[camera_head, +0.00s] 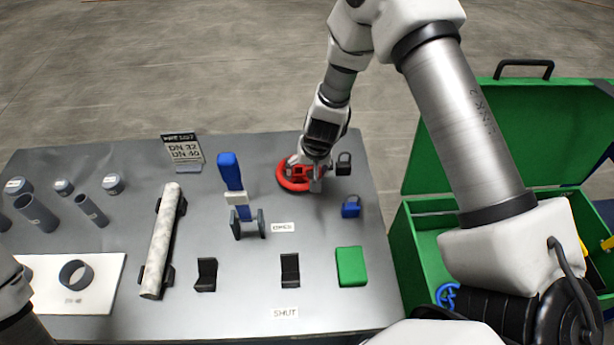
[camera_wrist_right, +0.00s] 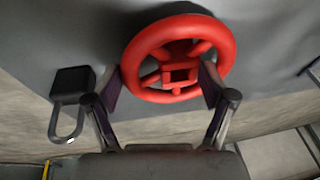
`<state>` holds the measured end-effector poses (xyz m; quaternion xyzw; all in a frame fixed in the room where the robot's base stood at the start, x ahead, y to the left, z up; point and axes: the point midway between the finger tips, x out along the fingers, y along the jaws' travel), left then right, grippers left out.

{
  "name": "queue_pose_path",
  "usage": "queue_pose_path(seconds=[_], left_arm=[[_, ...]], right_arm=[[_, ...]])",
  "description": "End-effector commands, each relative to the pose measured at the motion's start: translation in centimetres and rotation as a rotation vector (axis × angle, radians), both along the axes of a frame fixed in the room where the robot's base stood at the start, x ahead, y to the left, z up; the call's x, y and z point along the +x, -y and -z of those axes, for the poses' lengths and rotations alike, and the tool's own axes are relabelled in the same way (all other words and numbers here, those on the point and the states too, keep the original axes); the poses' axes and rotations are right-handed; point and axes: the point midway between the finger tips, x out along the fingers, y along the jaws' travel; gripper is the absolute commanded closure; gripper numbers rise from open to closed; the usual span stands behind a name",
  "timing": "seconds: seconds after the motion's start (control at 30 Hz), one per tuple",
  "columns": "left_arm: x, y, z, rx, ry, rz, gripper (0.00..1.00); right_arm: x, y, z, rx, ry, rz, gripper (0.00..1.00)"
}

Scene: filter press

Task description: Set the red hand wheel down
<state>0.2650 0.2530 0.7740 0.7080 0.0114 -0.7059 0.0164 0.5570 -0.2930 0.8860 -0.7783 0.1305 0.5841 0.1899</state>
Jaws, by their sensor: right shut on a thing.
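The red hand wheel (camera_head: 293,180) is at the back right part of the grey table in the head view. It is a ring with spokes and a square hub opening. My right gripper (camera_head: 310,178) reaches down over it from behind. In the right wrist view the red hand wheel (camera_wrist_right: 180,55) lies between the two fingers of my right gripper (camera_wrist_right: 165,88), which are shut on its near part. The wheel is at or very close to the table surface; I cannot tell whether it touches. My left gripper is not in view; only part of my left arm shows at the lower left.
A black padlock (camera_head: 343,164) is just right of the wheel, and a blue padlock (camera_head: 351,207) is nearer. A blue-handled valve (camera_head: 232,178) stands left. A green block (camera_head: 351,266) lies in front. An open green toolbox (camera_head: 405,250) is at the right.

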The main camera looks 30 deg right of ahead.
Motion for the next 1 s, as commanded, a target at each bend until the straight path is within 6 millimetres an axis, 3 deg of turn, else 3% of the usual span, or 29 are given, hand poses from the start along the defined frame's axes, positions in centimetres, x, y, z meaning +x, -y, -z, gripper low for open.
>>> queue_pose_path(seconds=[0.23, 0.27, 0.3, 0.7, 0.83, 1.0], left_arm=[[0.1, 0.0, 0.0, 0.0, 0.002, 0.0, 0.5], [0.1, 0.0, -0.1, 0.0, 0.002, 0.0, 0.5], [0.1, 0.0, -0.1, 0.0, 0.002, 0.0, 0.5], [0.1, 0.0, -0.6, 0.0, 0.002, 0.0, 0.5], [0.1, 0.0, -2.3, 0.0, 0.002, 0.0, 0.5], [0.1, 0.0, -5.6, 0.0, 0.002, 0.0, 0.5]], right_arm=[[0.1, 0.0, 0.0, -0.001, 0.002, 0.0, 0.67], [0.0, 0.0, -0.1, 0.0, 0.001, 0.0, 0.11], [0.0, 0.0, -0.1, 0.0, 0.001, 0.0, 0.0], [0.0, 0.0, -0.7, 0.0, 0.001, 0.0, 0.0], [-0.5, 0.0, -3.0, 0.0, 0.001, 0.0, 0.0], [-1.8, 0.1, -7.6, 0.0, 0.003, 0.001, 0.0]])
